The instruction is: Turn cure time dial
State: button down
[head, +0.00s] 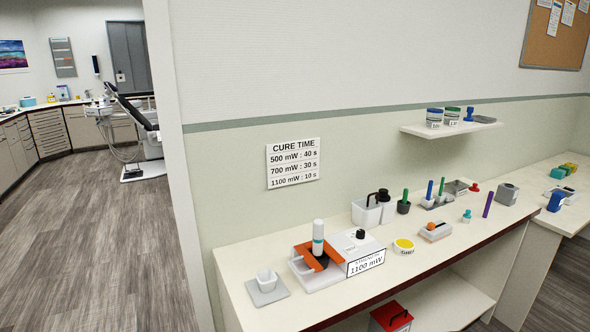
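A white curing unit (350,249) stands on the counter, with a black dial (361,235) on its top face. Small marks show near the dial, too small to read. A label on its front reads 1100 mW (366,264). A wall sign (293,164) headed CURE TIME lists 500 mW : 40 s, 700 mW : 30 s and 1100 mW : 10 s. My gripper is not in this view.
A small white cup on a grey pad (267,294) is at the counter's left end. A wall shelf (451,128) juts out above. Open floor (100,240) lies left.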

aim_at(360, 234)
jog(key=i+l, duration=0.15)
jog(key=i, duration=0.25)
jog(key=i+l+z, duration=0.1)
jog(key=i, duration=0.3)
jog(key=i+l, duration=0.2)
jog(key=i, duration=0.2)
